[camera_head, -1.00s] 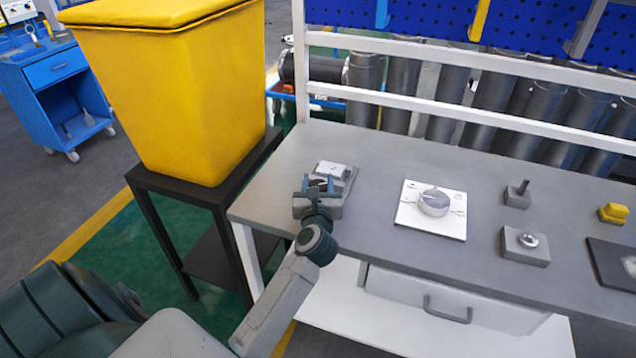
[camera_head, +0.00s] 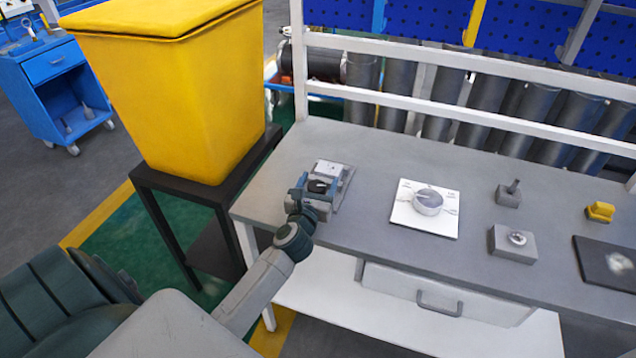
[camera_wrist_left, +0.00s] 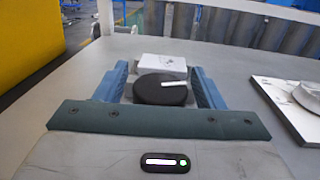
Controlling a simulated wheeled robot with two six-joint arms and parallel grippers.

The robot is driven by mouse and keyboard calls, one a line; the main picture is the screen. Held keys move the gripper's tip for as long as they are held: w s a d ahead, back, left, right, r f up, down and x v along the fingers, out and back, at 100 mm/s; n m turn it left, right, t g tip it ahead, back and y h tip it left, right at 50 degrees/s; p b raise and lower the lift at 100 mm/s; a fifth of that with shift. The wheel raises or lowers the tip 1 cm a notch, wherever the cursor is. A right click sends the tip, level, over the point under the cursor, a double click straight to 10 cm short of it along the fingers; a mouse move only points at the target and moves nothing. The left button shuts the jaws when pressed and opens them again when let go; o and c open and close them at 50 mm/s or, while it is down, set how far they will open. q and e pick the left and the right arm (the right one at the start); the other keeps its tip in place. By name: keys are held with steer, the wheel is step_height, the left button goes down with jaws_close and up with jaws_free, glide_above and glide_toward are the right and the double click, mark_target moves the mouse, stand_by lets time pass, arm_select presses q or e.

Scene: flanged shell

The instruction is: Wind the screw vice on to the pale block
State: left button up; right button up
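The screw vice (camera_head: 345,187) stands at the left end of the grey bench. The pale block (camera_head: 329,169) sits at its far side and also shows in the left wrist view (camera_wrist_left: 160,65). The vice's round black knob (camera_wrist_left: 160,91), with a white bar mark, faces me in front of the block. My left gripper (camera_head: 317,184) is at the vice, with its blue fingers on either side of the knob. The fingers stand wide, with narrow gaps to the knob visible in the left wrist view. My right gripper is not in view.
A white plate with a round dial (camera_head: 428,203) lies to the right of the vice. Grey blocks (camera_head: 513,243), a yellow piece (camera_head: 599,212) and a dark plate (camera_head: 597,262) lie farther right. A yellow bin (camera_head: 170,100) stands left of the bench.

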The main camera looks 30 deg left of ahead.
arm_select(q)
steer(key=b+v, duration=0.2)
steer(key=v, duration=0.8)
steer(key=shift+s+d, duration=0.15)
steer(key=shift+s, duration=0.25)
